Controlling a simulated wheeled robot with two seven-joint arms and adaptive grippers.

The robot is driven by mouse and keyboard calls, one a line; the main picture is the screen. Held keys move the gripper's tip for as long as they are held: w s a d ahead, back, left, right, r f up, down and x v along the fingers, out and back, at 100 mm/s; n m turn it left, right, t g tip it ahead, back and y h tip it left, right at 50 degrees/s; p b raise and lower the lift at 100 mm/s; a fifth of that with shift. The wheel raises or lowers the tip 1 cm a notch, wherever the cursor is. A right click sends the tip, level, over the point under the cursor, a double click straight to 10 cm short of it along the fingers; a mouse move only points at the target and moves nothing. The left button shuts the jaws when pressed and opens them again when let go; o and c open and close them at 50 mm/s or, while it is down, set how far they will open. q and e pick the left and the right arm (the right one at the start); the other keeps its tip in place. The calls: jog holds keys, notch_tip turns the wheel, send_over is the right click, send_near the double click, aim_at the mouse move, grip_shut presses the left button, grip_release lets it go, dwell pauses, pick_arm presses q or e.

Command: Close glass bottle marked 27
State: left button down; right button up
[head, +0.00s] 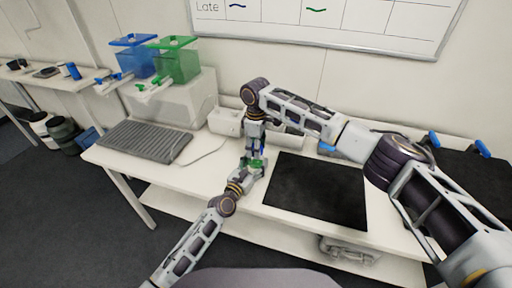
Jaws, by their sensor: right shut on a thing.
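My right gripper (256,148) points straight down over the white table, left of the black mat. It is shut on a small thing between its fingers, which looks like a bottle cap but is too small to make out. My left gripper (251,170) reaches up from the bottom of the view, just under the right one. Small green and blue patches show where the two meet. The glass bottle is not clearly visible there, and no number 27 can be read. The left fingers are too small and covered to tell open from shut.
A black mat (316,190) lies on the white table (213,178) to the right of the grippers. A grey keyboard-like slab (145,141) lies left. Blue (134,60) and green (178,62) containers with taps stand on a white block behind. A whiteboard (330,20) hangs above.

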jog(key=shift+c, duration=0.6)
jog(key=o, duration=1.2)
jog(key=shift+r, duration=0.15)
jog(key=shift+r, duration=5.9)
pick_arm(q)
jog(key=shift+c, duration=1.8)
grip_release()
jog(key=shift+s, duration=0.1)
jog(key=shift+v, duration=5.95)
